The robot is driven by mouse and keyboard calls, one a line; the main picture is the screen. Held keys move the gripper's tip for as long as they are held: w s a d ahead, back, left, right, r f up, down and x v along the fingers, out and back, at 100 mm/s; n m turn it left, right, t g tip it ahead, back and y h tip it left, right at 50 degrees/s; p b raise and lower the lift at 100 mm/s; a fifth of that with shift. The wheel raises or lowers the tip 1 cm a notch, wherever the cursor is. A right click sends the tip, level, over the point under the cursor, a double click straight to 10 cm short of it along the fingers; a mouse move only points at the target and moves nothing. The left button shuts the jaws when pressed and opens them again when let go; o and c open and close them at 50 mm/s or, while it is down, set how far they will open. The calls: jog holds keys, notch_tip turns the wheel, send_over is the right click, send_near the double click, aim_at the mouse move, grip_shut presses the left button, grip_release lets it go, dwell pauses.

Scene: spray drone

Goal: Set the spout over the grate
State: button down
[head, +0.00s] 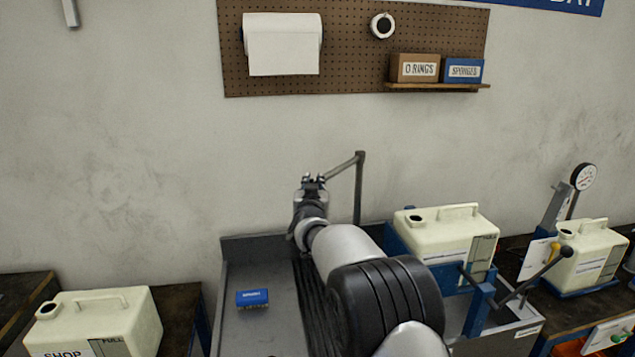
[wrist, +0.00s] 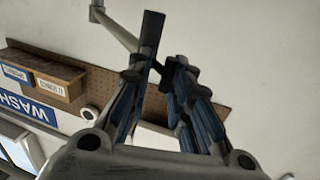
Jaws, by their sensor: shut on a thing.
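The spout (head: 341,166) is a thin grey pipe, with an upright post at the back of the metal basin and an arm reaching left from its top. My gripper (head: 314,181) is shut on the spout's free end, above the basin. The wrist view shows the fingers (wrist: 156,70) closed around the spout's dark end piece (wrist: 151,35), with the grey pipe running off to the upper left. A dark ribbed strip in the basin looks like the grate (head: 312,310). My arm covers part of it, so I cannot tell whether the spout end is over it.
Cream jugs stand at the lower left (head: 130,308), right of the basin (head: 425,232) and farther right (head: 590,238). A lever (head: 535,275) rises near the right jugs.

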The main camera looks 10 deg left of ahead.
jog(key=shift+a+r, duration=0.4)
jog(key=shift+r, duration=0.35)
jog(key=c, duration=1.9)
grip_release()
jog(key=shift+o, duration=1)
jog(key=shift+w+a+f, duration=0.2)
jog(key=shift+a, duration=0.05)
jog(key=shift+f, duration=0.15)
jog(key=s+d, duration=0.2)
jog(key=s, duration=1)
jog(key=shift+f, duration=0.2)
